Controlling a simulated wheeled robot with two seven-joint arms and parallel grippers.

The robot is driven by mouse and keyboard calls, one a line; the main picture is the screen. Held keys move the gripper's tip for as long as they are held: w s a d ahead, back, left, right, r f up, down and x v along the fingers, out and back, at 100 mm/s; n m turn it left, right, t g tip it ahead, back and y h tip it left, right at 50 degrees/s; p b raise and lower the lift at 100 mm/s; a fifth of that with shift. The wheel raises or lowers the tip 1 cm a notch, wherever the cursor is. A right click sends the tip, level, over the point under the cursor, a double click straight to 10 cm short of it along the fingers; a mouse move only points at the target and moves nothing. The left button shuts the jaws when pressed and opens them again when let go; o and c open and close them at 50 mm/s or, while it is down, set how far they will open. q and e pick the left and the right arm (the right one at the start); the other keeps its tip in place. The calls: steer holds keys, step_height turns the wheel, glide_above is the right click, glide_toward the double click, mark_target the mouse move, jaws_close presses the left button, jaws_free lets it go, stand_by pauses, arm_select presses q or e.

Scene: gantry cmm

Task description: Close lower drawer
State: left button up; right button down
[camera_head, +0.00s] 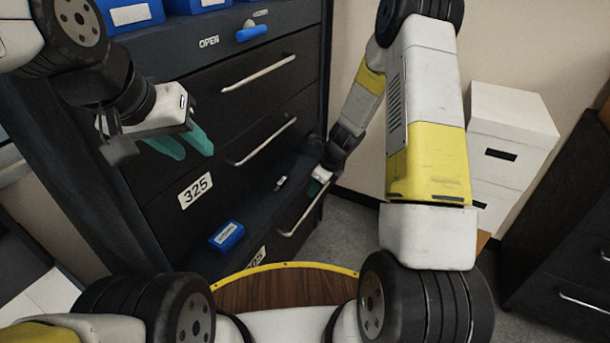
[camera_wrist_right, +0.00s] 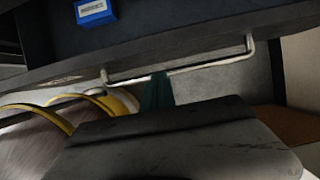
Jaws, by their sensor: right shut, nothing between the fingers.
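The dark lower drawer (camera_head: 275,238) stands pulled out of the cabinet. Its pale bar handle (camera_head: 303,212) is on the front and also shows in the right wrist view (camera_wrist_right: 205,66). A small blue box (camera_head: 227,236) lies inside the drawer, as the right wrist view also shows (camera_wrist_right: 95,11). My right gripper (camera_head: 318,186) is at the far end of the drawer front, close to the handle. In the wrist view its teal fingers (camera_wrist_right: 158,90) are together and overlap the handle bar; contact cannot be told. My left gripper (camera_head: 186,146) is open and empty before the upper drawers.
The drawers above (camera_head: 235,120) look shut, with bar handles sticking out. An upper tray edge holds blue bins (camera_head: 130,14). White boxes (camera_head: 510,135) are stacked at right beside a dark cabinet (camera_head: 570,225). Grey floor (camera_head: 350,225) is clear by the drawer front.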

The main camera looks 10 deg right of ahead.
glide_above(298, 214)
steer(key=s+d, duration=0.1)
steer(key=d, duration=0.1)
step_height(298, 214, down, 9)
steer(key=shift+s+r, duration=0.1)
steer(key=shift+s, duration=0.05)
steer(key=w+a, duration=0.7)
steer(key=a, duration=0.3)
